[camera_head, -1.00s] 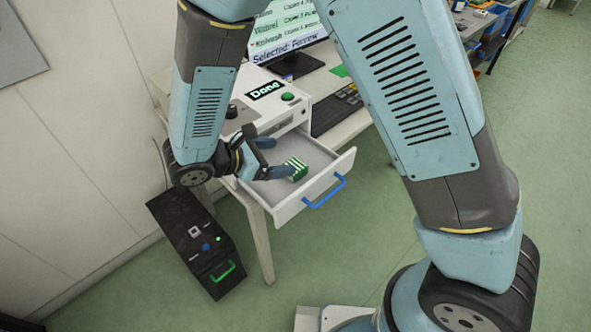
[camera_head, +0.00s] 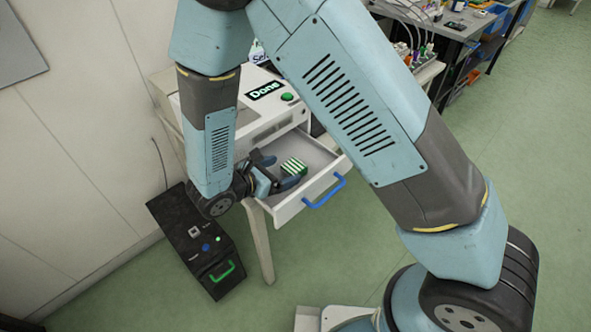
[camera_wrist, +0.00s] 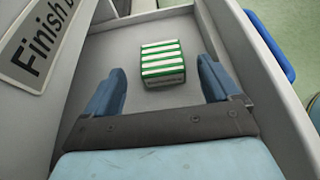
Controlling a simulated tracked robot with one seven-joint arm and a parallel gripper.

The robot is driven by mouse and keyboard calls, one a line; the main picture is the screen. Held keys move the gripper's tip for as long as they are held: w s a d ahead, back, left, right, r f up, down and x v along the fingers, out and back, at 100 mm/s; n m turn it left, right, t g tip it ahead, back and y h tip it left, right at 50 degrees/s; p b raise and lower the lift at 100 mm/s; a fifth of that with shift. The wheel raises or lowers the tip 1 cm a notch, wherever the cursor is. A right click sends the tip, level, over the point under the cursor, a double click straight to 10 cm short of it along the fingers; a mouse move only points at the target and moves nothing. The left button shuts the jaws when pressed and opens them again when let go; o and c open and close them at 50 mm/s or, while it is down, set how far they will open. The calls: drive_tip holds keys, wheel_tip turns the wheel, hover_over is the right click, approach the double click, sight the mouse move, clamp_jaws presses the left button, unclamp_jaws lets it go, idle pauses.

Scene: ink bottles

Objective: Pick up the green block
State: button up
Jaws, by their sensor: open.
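The green block (camera_head: 293,168), striped green and white, lies on the floor of the open white drawer (camera_head: 317,207). It also shows in the wrist view (camera_wrist: 162,64), ahead of my gripper and roughly centred between its fingers. My gripper (camera_head: 276,171) is open and empty, low inside the drawer beside the block. In the wrist view its two blue fingers (camera_wrist: 163,88) stand apart, with the block a little beyond their tips. I cannot tell whether a finger touches the block in the head view.
The drawer has a blue handle (camera_head: 325,191) at its front. A white box with a "Done" label (camera_head: 264,91) and a green button (camera_head: 287,97) stands above it. A black case (camera_head: 197,245) with a green handle stands on the floor at left.

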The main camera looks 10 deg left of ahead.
sight(291, 168)
drive_tip(key=shift+x, duration=2.7)
drive_tip(key=shift+d, duration=0.1)
drive_tip(key=shift+c, duration=0.3)
drive_tip(key=c, duration=1.1)
